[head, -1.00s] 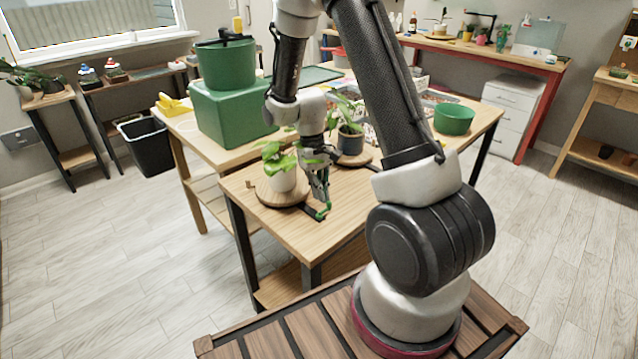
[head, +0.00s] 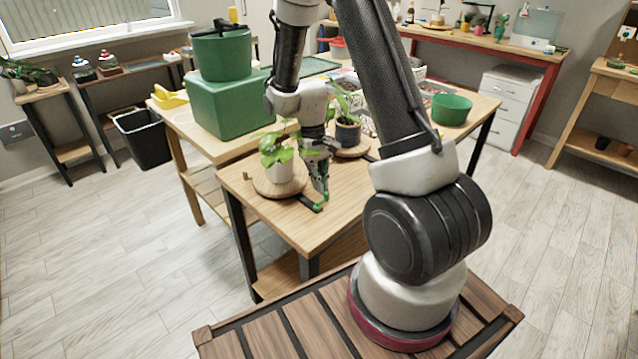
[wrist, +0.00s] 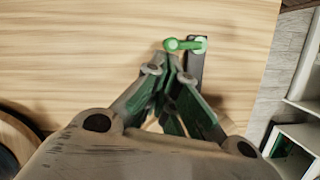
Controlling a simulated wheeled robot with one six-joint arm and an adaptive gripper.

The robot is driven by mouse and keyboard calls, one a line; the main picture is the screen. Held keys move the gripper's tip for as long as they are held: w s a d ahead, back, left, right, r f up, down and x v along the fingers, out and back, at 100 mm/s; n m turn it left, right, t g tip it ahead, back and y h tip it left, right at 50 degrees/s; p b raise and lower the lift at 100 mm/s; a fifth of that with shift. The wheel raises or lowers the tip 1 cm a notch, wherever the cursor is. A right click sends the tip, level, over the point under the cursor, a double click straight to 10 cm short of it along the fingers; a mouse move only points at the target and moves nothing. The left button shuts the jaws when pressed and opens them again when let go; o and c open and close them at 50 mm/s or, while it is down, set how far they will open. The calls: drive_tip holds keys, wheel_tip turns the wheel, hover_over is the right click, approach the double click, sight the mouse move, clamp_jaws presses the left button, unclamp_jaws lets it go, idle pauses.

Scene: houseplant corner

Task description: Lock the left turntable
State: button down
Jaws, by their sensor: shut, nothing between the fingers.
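The left turntable (head: 262,188) is a round wooden disc on the near table, with a white pot (head: 279,172) holding a leafy plant on it. A green lock lever (head: 318,206) on a dark strip is beside its near right edge; the lever also shows in the wrist view (wrist: 185,44), lying across the top of the dark strip (wrist: 195,68). My gripper (head: 323,196) is shut and empty, its fingertips down close beside the lever. In the wrist view its fingertips (wrist: 172,62) are just below the lever; I cannot tell whether they touch it.
A second turntable (head: 352,152) with a dark pot (head: 348,134) stands behind my gripper. The near table's front right surface (head: 315,232) is bare.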

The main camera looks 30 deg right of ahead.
drive_tip(key=shift+s+d+m, duration=0.15)
drive_tip(key=shift+d+m, duration=0.05)
drive_tip(key=shift+m, duration=0.2)
drive_tip(key=shift+s+d+m+y, duration=0.2)
drive_tip(key=shift+s+d+m, duration=0.05)
drive_tip(key=shift+m, duration=0.35)
drive_tip(key=shift+s+d+m+y, duration=0.2)
drive_tip(key=shift+m, duration=0.4)
drive_tip(key=s+m, duration=0.1)
drive_tip(key=d+m, duration=0.1)
drive_tip(key=m, duration=0.1)
drive_tip(key=shift+s+m+y, duration=0.3)
drive_tip(key=shift+s+y, duration=0.05)
drive_tip(key=shift+y, duration=0.05)
drive_tip(key=s+m, duration=0.1)
drive_tip(key=s+m+t, duration=0.1)
drive_tip(key=m, duration=0.1)
drive_tip(key=shift+d+m+y, duration=0.1)
drive_tip(key=shift+m+y, duration=0.2)
drive_tip(key=m, duration=0.1)
drive_tip(key=s+m, duration=0.1)
drive_tip(key=m, duration=0.1)
drive_tip(key=shift+s+t, duration=0.25)
drive_tip(key=shift+t, duration=0.15)
drive_tip(key=shift+w+a, duration=0.1)
drive_tip(key=shift+a, duration=0.1)
